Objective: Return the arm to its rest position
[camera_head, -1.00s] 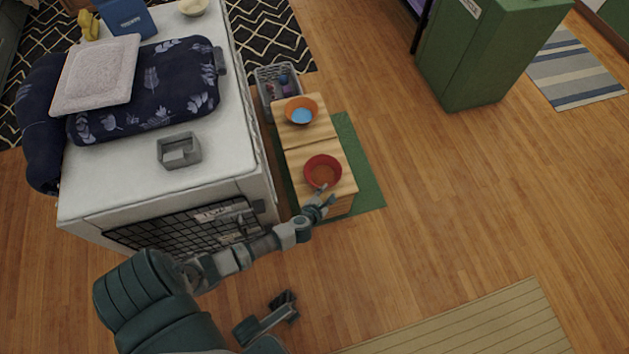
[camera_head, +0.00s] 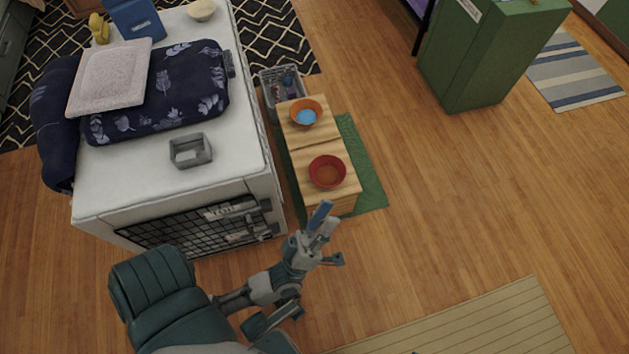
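My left arm comes up from the lower left, over the wood floor. Its gripper (camera_head: 331,236) is in front of the near end of the low wooden stand (camera_head: 315,153), apart from it. The fingers look spread, one pointing up with a bluish face and one pointing right. I see nothing clearly held between them. A red bowl (camera_head: 327,172) sits on the near part of the stand, beyond the gripper. An orange bowl (camera_head: 305,112) with something light blue inside sits on the far part. My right gripper does not show.
A white crate-like unit (camera_head: 230,174) with a dark mesh front stands left of the arm. On it are a patterned cushion (camera_head: 203,82) and a grey square tray (camera_head: 190,150). A green cabinet (camera_head: 486,55) stands far right.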

